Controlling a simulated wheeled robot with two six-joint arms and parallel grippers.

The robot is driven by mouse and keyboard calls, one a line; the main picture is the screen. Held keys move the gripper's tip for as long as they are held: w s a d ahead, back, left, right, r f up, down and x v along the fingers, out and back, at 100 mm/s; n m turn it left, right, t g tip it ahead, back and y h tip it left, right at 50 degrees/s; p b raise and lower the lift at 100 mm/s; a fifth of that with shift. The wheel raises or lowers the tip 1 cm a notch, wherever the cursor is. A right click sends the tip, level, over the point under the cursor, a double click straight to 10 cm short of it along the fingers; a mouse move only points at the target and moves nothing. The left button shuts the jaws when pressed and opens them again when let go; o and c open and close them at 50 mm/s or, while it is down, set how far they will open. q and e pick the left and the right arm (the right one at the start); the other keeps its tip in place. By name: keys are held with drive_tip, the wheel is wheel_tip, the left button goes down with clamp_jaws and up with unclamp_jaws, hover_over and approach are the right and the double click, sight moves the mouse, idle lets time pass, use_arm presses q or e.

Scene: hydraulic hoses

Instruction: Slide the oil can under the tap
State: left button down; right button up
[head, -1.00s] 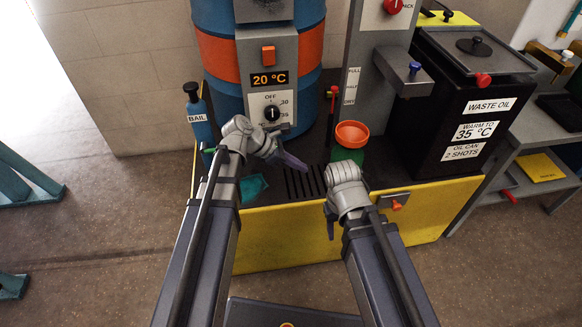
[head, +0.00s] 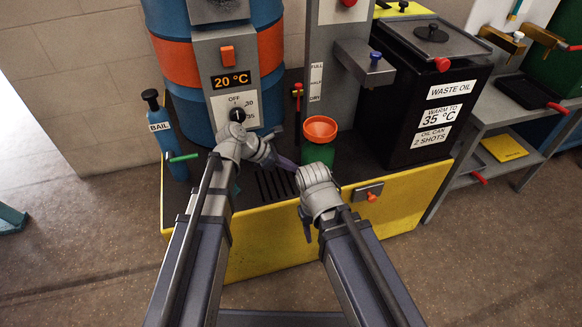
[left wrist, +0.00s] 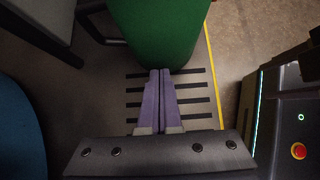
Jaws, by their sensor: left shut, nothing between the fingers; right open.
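The oil can (head: 318,153) is green with an orange funnel top and stands upright on the dark deck. What I take for the tap is a grey block (head: 362,62) with a blue knob, jutting from the grey column behind and to the right of the can. My left gripper (head: 292,166) is shut and empty, its purple fingers pointing at the can's left side. In the left wrist view its fingertips (left wrist: 160,72) meet the green can body (left wrist: 160,30); whether they touch is unclear. My right gripper (head: 307,232) is open, in front of the can, its fingers partly hidden.
A black waste oil box (head: 428,110) stands right of the can. A slotted grate (head: 272,186) lies left of it. A blue bottle marked BAIL (head: 168,135) stands at the left deck edge. The yellow front panel (head: 400,205) carries an orange knob.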

sight(308, 152)
use_arm(q)
drive_tip(key=w+d, duration=0.1)
drive_tip(key=d, duration=0.3)
drive_tip(key=w+d, duration=0.1)
drive_tip(key=d, duration=0.3)
drive_tip(key=w+d, duration=0.2)
drive_tip(key=d, duration=0.2)
drive_tip(key=shift+d, duration=0.3)
drive_tip(key=a, duration=0.1)
drive_tip(key=s+a, duration=0.1)
drive_tip(key=a, duration=0.2)
drive_tip(key=shift+s+a, duration=0.15)
drive_tip(key=shift+s, duration=0.1)
drive_tip(key=p+v, duration=0.3)
drive_tip(key=v, duration=0.1)
drive_tip(key=p+v, duration=0.3)
drive_tip(key=v, duration=0.1)
drive_tip(key=shift+w+r, duration=0.15)
drive_tip(key=shift+r, duration=0.15)
drive_tip(key=shift+a+r+p, duration=0.45)
drive_tip(key=shift+p, duration=0.1)
